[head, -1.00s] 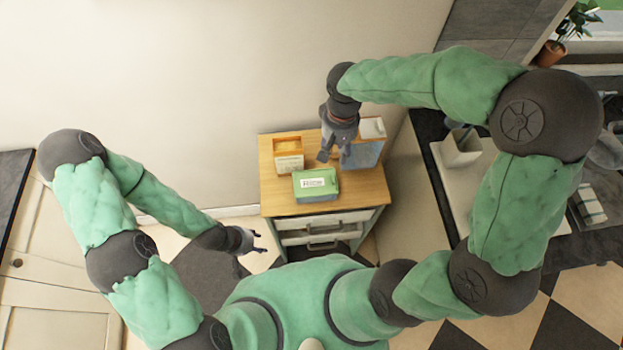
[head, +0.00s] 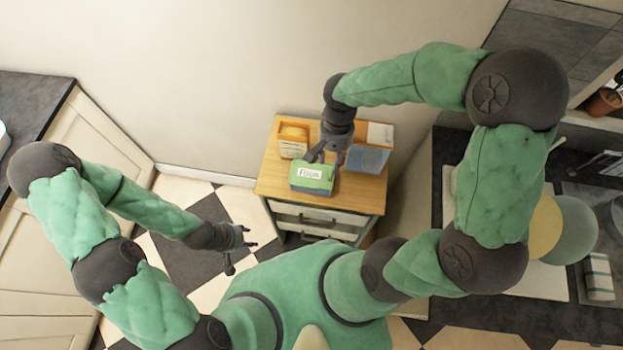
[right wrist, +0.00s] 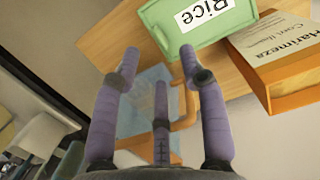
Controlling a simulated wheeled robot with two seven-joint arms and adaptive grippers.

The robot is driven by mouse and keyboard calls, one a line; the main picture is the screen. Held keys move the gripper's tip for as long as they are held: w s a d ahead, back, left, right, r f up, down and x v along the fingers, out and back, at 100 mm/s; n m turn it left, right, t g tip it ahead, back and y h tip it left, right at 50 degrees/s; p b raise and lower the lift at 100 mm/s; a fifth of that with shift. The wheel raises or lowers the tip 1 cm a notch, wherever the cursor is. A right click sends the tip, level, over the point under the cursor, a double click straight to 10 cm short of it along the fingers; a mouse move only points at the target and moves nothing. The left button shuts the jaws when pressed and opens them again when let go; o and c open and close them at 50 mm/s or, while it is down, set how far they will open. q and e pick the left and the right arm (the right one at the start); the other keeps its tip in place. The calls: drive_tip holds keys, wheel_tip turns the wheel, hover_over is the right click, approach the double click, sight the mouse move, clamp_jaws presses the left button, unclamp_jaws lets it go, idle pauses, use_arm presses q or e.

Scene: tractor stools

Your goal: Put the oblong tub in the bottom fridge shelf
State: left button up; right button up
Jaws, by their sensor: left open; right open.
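A green oblong tub with a white label (head: 311,178) sits on the wooden top of a small cabinet (head: 275,185). In the right wrist view the tub (right wrist: 195,20) is at the top, its label reading "Rice" upside down. My right gripper (head: 327,158) is open just above the tub's back right side. In its wrist view the fingers (right wrist: 157,55) are spread with nothing held, the tub lying beyond their tips. My left gripper (head: 247,243) is open and empty, left of the cabinet. No fridge shelf is in view.
An orange box (head: 292,141) stands behind the tub on the left; it shows lettering in the right wrist view (right wrist: 285,60). A blue box (head: 367,158) stands close at the right. A counter (head: 480,310) lies to the right, and the wall is behind the cabinet.

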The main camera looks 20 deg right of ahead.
sight(332, 173)
drive_tip(key=shift+s+a+f+b, duration=0.1)
drive_tip(key=shift+s+f+b, duration=0.15)
drive_tip(key=shift+f, duration=1.25)
drive_tip(key=shift+s+f+b, duration=0.15)
drive_tip(key=shift+f+b, duration=0.1)
drive_tip(key=shift+f, duration=1.2)
clamp_jaws()
